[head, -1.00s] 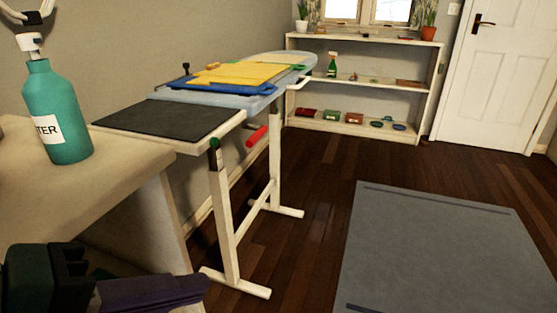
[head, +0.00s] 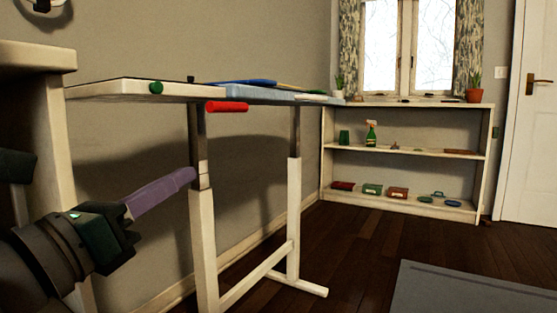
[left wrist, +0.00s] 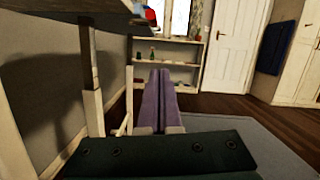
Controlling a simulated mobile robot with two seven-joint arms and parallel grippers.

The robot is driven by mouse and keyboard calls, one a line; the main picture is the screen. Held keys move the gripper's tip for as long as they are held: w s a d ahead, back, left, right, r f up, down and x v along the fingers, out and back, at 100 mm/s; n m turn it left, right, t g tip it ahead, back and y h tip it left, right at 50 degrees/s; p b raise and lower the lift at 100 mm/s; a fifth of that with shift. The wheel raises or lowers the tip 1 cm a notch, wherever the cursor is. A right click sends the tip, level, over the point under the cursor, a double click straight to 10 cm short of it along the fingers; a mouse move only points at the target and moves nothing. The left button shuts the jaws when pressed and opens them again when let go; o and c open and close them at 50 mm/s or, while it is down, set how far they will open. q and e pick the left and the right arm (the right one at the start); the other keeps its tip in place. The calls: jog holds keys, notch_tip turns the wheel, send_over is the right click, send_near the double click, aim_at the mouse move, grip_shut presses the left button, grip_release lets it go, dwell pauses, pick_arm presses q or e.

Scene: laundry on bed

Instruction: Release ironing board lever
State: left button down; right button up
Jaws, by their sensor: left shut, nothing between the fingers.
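The ironing board (head: 130,91) stands along the wall and shows nearly edge-on in the head view. A red lever (head: 227,107) sticks out under its top, beside the near leg (head: 203,240). A green knob (head: 156,87) is on the board's near edge. My left gripper (head: 188,177) has its purple fingers together and empty. Its tips are below the red lever and overlap the near leg in the picture; I cannot tell whether they touch it. In the left wrist view the closed fingers (left wrist: 160,75) point forward, with a small red patch near the top. My right gripper is out of view.
A low shelf (head: 405,153) with small items stands under the window. A white door (head: 530,120) is at right. A grey rug (head: 470,290) lies on the dark floor, with free floor between it and the board. A pale table (head: 40,58) is at the left edge.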

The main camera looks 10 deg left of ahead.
aim_at(216, 108)
pick_arm(q)
jog(key=shift+a+f+n, duration=0.1)
jog(key=shift+a+n, duration=0.15)
jog(key=shift+n, duration=0.05)
jog(key=w+d+r, duration=0.2)
jog(key=w+r, duration=0.4)
jog(key=w, duration=0.3)
jog(key=shift+w+r, duration=0.2)
jog(key=shift+w, duration=0.1)
jog(key=shift+d, duration=0.1)
